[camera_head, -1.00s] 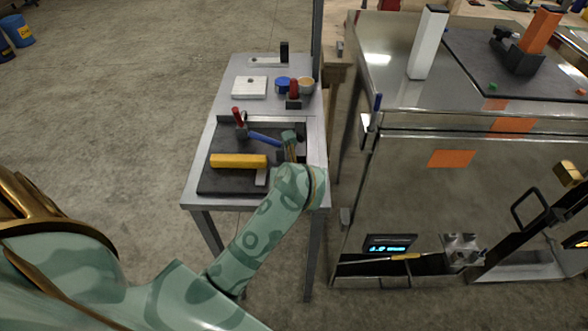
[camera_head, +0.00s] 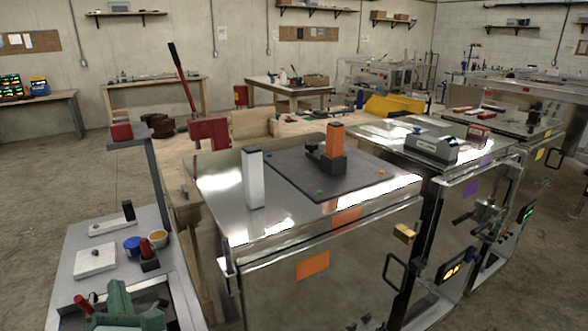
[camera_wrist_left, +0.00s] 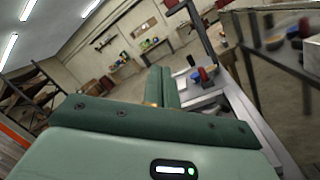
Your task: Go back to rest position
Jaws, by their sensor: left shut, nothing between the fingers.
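My left gripper (camera_head: 122,300) shows at the bottom left of the head view, above the small grey table (camera_head: 66,262), mostly cut off by the lower edge. In the left wrist view its two green fingers (camera_wrist_left: 162,88) are side by side and shut, with nothing between them. The red-handled tool (camera_head: 86,303) lies near the gripper in the head view. My right gripper is not in view.
On the grey table stand a white plate (camera_head: 97,260), a blue cup (camera_head: 132,246), a tan bowl (camera_head: 158,238) and a red-handled block (camera_head: 147,252). A post with a shelf (camera_head: 150,160) rises behind. Open floor lies left.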

